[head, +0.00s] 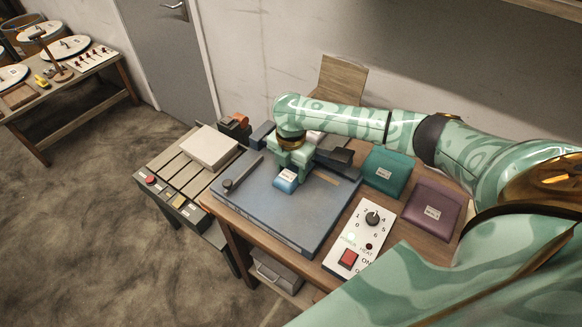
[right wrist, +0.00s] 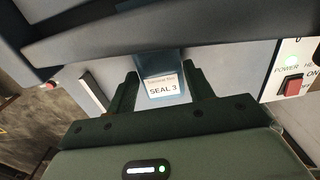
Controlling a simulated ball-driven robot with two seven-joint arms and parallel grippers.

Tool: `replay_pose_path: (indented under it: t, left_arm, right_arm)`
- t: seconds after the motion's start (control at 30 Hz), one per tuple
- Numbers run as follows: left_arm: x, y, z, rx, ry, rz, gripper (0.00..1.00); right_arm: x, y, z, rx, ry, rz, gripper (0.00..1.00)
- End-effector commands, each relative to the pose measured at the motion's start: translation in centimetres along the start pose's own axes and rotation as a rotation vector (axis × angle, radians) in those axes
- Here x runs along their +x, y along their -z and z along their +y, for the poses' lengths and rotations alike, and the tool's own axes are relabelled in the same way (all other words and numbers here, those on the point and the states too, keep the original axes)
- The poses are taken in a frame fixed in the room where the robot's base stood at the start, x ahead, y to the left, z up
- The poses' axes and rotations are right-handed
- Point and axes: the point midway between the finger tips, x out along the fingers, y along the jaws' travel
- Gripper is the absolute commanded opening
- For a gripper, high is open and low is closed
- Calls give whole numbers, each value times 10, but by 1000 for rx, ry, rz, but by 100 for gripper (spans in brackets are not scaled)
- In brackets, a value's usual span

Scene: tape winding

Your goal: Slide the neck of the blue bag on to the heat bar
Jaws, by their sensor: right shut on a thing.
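The blue bag (head: 286,181) is small, with a white label on it. In the right wrist view the blue bag (right wrist: 160,62) lies between my fingers, and its label reads SEAL 3. My right gripper (head: 291,163) is shut on it above the blue-grey plate of the sealer (head: 265,205). In the right wrist view a long dark bar (right wrist: 130,38), seemingly the heat bar, crosses just beyond the bag. The bag's far end meets the bar's edge in the picture; whether it rests on the bar cannot be told. My left gripper is out of view.
A teal bag (head: 386,172) and a purple bag (head: 432,210) lie on the wooden table to the right. A control panel (head: 360,238) with a dial and red switch stands at the front. A slatted conveyor (head: 172,180) with a pale block (head: 209,147) is at left.

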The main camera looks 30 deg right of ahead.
Motion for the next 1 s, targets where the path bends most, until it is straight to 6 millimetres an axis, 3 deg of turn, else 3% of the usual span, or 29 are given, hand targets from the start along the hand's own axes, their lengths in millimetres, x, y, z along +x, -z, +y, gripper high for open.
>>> replay_pose_path:
  t: [0.03,0.07,0.13,0.43,0.57,1.0]
  left_arm:
    - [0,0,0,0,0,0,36]
    - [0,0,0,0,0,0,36]
    - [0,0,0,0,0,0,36]
    - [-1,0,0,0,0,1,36]
    - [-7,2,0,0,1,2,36]
    - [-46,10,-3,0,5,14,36]
  right_arm:
    - [0,0,0,0,0,0,29]
    - [0,0,0,0,0,0,57]
    - [0,0,0,0,-1,0,77]
    - [-2,0,0,0,-1,0,77]
    - [-16,0,1,-1,-4,-1,77]
    - [-129,-1,1,-1,-5,-3,77]
